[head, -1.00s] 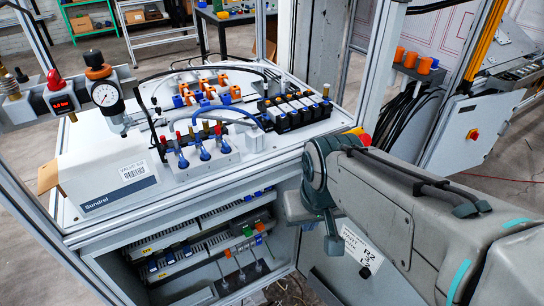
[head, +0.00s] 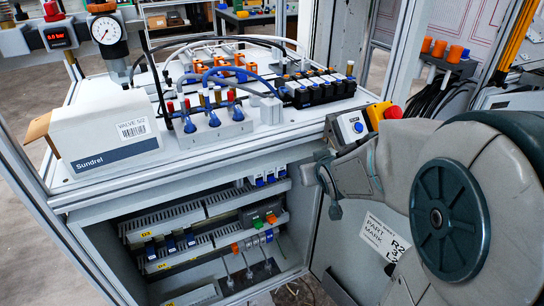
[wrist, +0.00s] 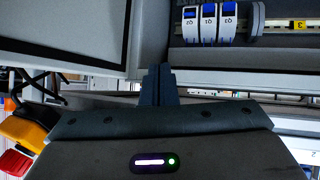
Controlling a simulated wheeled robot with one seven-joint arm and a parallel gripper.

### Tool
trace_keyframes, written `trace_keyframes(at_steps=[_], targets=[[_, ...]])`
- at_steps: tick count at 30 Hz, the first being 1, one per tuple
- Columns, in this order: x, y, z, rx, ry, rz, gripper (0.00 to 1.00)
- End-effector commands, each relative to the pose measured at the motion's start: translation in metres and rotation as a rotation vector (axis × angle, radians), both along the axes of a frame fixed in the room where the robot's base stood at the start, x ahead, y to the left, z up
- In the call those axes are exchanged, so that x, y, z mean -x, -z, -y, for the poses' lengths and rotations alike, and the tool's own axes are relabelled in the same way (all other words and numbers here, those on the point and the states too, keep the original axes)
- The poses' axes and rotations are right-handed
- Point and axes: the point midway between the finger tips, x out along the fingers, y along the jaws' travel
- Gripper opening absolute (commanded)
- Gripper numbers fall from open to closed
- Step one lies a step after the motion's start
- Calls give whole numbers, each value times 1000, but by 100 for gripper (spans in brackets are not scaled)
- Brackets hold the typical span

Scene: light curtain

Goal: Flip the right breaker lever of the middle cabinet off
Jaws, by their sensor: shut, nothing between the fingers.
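Three white breakers with blue levers sit side by side on the upper rail inside the open cabinet under the bench. In the wrist view, which looks upside down, they are the left (wrist: 190,25), middle (wrist: 208,23) and right (wrist: 228,22) ones at the top right. In the head view, the rightmost breaker lever (head: 282,174) is partly shaded under the bench edge. My gripper (wrist: 158,72) is shut and empty, just to the left of and below the breakers in the wrist view, apart from them. In the head view its fingers are hard to make out.
A yellow and red stop button (head: 383,112) sits near my arm, at the bench's right corner. The open cabinet door (head: 360,235) stands right of the opening. Lower rails carry dark breakers (head: 170,246) and terminals (head: 250,243). The bench top holds valves and hoses.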

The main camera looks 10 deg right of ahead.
Motion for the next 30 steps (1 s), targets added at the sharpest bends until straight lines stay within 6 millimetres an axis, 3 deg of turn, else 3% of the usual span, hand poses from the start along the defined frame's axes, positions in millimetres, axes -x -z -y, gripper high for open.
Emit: trace_keyframes(at_steps=[1,6,12,20,30], targets=[[-13,31,1,-9,-23,50,0],[-50,69,-4,-59,-126,247,0],[-71,103,-13,-158,-239,456,0],[-75,113,-19,-241,-309,592,0],[-75,110,-19,-247,-314,602,0]])
